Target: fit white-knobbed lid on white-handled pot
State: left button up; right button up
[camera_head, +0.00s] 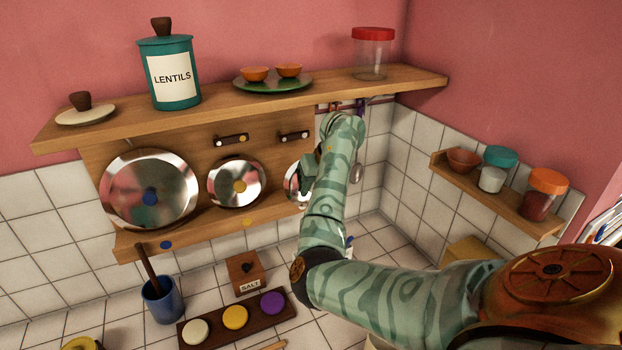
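A steel lid (292,182) stands upright at the right end of the lid rack, mostly hidden behind my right arm; its knob is not visible. A white marker (303,206) shows on the rack edge below it. My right gripper (309,168) is beside this lid, and its fingers are too small and covered to tell whether they hold it. A larger blue-knobbed lid (119,187) and a yellow-knobbed lid (224,173) stand to the left in the rack. No white-handled pot is clearly visible. My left gripper is not in view.
The upper shelf (225,100) holds a lentils canister (175,80), a green plate (258,85) with bowls and a red-capped jar (372,62). Below are a blue utensil cup (164,306), a salt box (244,277) and a board of coloured discs (214,325). A side shelf (499,203) holds jars.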

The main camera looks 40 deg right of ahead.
jog(key=s+p, duration=0.1)
jog(key=s, duration=0.1)
jog(key=s+a+p, duration=0.1)
jog(key=shift+s+a, duration=0.1)
jog(key=shift+s, duration=0.25)
dwell(0.5)
